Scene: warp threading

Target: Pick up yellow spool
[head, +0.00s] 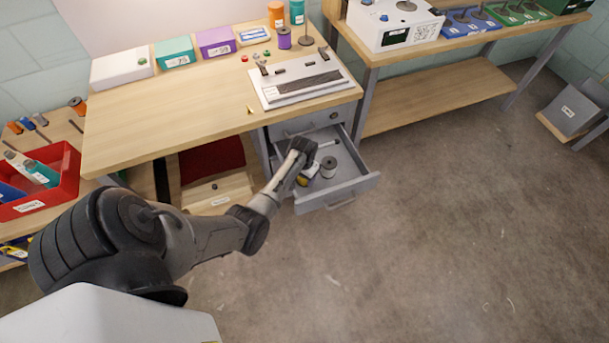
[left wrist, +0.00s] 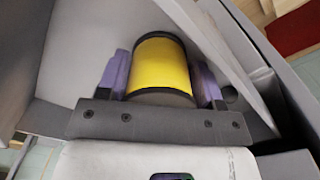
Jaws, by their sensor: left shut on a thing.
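The yellow spool (left wrist: 160,66) has dark rims and sits between the two purple-padded fingers of my left gripper (left wrist: 163,80) in the left wrist view. The fingers press on it from both sides. In the head view my left gripper (head: 301,170) reaches down into the open grey drawer (head: 352,186), and its wrist covers most of the yellow spool (head: 303,181). I cannot tell whether the spool touches the drawer floor. My right gripper is in neither view.
A grey spool (head: 328,167) stands in the drawer close beside my left gripper. The drawer walls surround the gripper. Above is a wooden table (head: 190,105) with a white device (head: 300,80). A purple spool (head: 284,38) stands at its back.

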